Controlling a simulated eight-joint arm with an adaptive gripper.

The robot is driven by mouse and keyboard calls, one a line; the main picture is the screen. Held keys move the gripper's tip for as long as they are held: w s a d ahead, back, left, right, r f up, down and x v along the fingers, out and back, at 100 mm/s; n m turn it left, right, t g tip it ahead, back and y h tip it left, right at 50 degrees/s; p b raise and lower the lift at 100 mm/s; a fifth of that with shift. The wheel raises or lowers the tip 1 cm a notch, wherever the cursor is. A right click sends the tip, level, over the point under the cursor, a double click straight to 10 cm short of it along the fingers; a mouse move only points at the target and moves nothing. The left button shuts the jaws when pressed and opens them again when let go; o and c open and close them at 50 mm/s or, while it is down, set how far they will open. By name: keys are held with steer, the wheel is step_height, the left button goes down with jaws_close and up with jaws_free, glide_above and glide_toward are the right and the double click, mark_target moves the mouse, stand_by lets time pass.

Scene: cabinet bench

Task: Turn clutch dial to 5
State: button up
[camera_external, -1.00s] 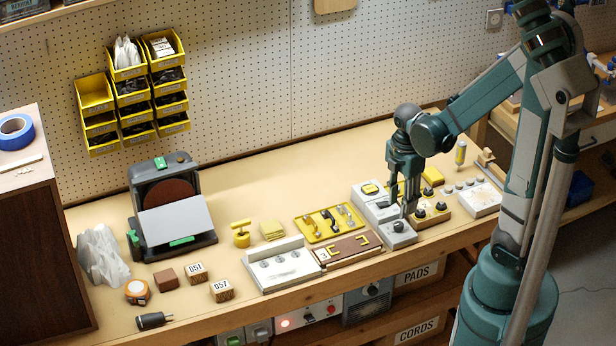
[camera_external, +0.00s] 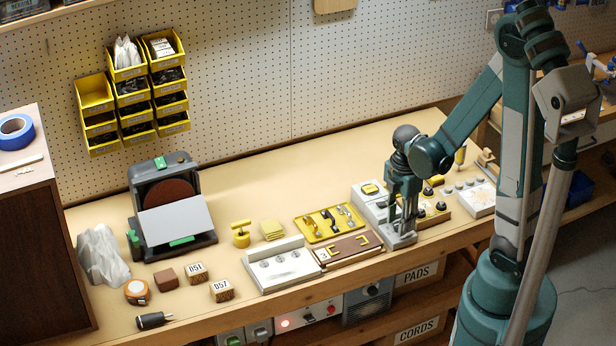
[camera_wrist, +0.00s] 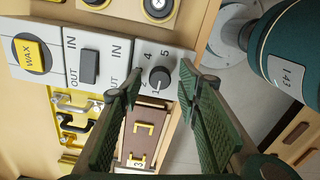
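The clutch dial (camera_wrist: 159,78) is a small dark round knob on a light grey panel (camera_wrist: 178,58) at the bench front. In the wrist view the digits 4 and 5 are printed near it, and a partly covered mark sits to its left. A small pale mark shows on the knob, but I cannot read its setting surely. My gripper (camera_wrist: 160,74) is open, with one green ribbed finger on each side of the knob; contact is not clear. In the external view my gripper (camera_external: 400,232) is low over the panel and hides the knob.
Beside the dial panel are a dark switch (camera_wrist: 89,67) marked IN and OUT and a yellow WAX button (camera_wrist: 32,52). A panel with dark knobs (camera_external: 441,206) lies to the right. A brown board (camera_external: 347,250) and a yellow tool tray (camera_external: 330,223) lie left.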

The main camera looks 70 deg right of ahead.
steer(key=shift+f, duration=0.1)
steer(key=shift+c, duration=0.7)
steer(key=c, duration=0.8)
